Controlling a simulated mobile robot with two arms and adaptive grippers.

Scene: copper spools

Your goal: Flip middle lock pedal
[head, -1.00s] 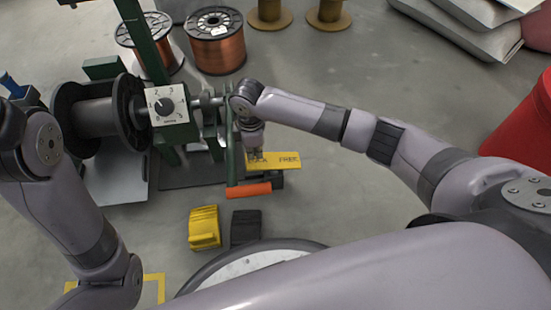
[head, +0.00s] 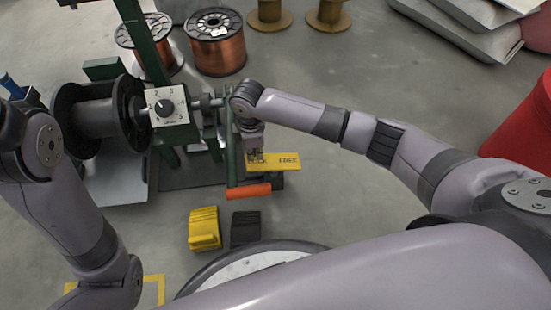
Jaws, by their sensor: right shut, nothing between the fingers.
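A yellow plate (head: 287,162) with dark lettering sits at the lower right of the green winding machine (head: 226,140); I cannot read all of the lettering. It may be the middle lock pedal, but I cannot tell for sure. My right gripper (head: 256,158) points down at the left part of this plate, shut and empty. It hides some of the plate, and I cannot tell whether it touches. An orange bar (head: 249,191) lies just in front of the plate. My left arm is at the left; its gripper is outside the picture.
A yellow ribbed block (head: 204,229) and a black block (head: 245,228) are on the floor in front of the machine. A black spool (head: 98,113) and a numbered dial (head: 167,107) are at left. Copper spools (head: 216,50) stand behind. A red container (head: 520,125) is at right.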

